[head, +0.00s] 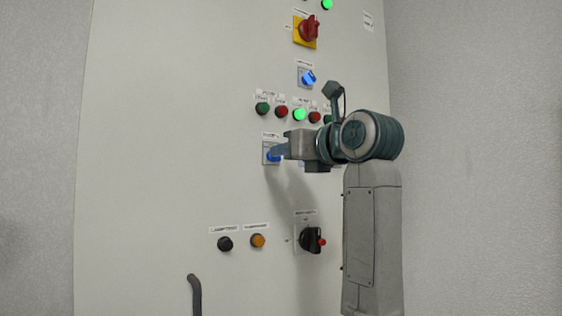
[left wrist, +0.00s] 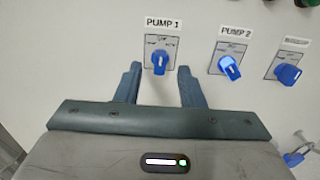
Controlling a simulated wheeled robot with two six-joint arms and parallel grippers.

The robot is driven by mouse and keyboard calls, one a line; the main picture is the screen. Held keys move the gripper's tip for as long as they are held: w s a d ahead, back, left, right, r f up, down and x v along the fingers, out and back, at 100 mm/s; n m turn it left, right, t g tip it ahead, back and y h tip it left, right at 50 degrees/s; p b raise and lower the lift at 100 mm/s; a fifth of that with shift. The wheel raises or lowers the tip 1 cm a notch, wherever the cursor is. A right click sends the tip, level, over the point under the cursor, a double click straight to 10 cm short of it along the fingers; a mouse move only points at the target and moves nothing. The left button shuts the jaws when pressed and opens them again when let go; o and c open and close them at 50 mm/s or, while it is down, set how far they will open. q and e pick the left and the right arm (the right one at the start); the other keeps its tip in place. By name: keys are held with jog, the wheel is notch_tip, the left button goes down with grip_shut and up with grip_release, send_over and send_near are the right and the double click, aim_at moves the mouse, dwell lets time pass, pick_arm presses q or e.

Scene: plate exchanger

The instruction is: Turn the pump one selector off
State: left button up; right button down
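The pump one selector is a blue knob (left wrist: 160,64) on a grey plate under a "PUMP 1" label in the left wrist view. Its handle looks about upright there; its exact setting is too small to read. In the head view the selector (head: 271,157) is partly hidden by my left gripper (head: 279,152), which reaches in at the panel. In the left wrist view the fingers (left wrist: 159,74) are spread, one on each side of the knob, with a visible gap to it on both sides. My right gripper is not in view.
To the right are a blue pump 2 selector (left wrist: 229,67) and another blue selector (left wrist: 287,74). Above is a row of push buttons with a lit green one (head: 299,114). A red-yellow switch (head: 306,30) is higher; a black rotary switch (head: 310,240) is lower.

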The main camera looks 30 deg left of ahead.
pick_arm(q)
jog(key=b+v, duration=0.2)
jog(key=v, duration=0.5)
jog(key=shift+d, duration=0.1)
